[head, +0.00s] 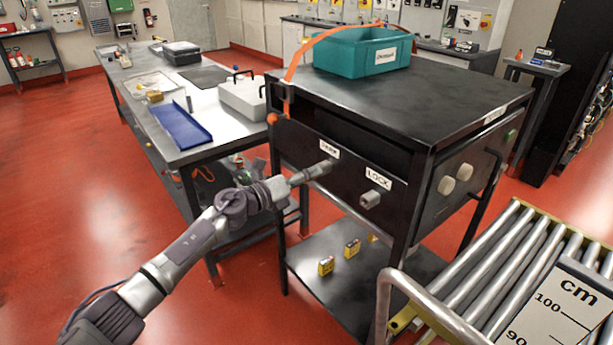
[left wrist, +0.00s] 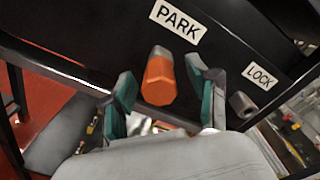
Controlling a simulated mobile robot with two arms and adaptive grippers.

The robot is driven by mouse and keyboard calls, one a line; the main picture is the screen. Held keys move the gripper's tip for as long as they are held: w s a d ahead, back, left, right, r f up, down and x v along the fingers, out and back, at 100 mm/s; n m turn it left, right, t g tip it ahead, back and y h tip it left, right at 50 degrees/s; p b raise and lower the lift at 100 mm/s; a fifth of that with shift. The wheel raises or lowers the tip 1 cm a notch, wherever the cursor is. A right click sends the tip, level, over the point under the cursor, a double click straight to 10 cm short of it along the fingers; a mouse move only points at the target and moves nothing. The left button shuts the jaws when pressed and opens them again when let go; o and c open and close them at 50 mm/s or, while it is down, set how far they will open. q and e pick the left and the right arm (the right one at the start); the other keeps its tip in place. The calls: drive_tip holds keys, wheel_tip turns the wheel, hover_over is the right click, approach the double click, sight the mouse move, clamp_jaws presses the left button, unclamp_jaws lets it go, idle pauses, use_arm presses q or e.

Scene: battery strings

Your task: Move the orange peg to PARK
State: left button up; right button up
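The orange peg (left wrist: 160,80) shows in the left wrist view, sticking out of the dark panel just below and left of the PARK label (left wrist: 175,21). A grey collar shows at its base. My left gripper (left wrist: 165,98) is open, with one teal-padded finger on each side of the peg and gaps between. In the head view my left gripper (head: 318,172) is at the panel under the PARK label (head: 329,149) and hides the peg. The grey LOCK fitting (head: 373,198) stands to the right, with no peg visible in it. My right gripper is not in view.
A teal crate (head: 362,52) sits on the dark cabinet's top (head: 455,95). An orange strap (head: 298,62) arches beside it. Yellow blocks (head: 326,266) lie on the lower shelf. A roller conveyor (head: 500,270) stands at right, a workbench (head: 205,145) at left.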

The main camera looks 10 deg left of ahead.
use_arm(q)
drive_tip(key=v, duration=1.2)
drive_tip(key=shift+f, duration=0.1)
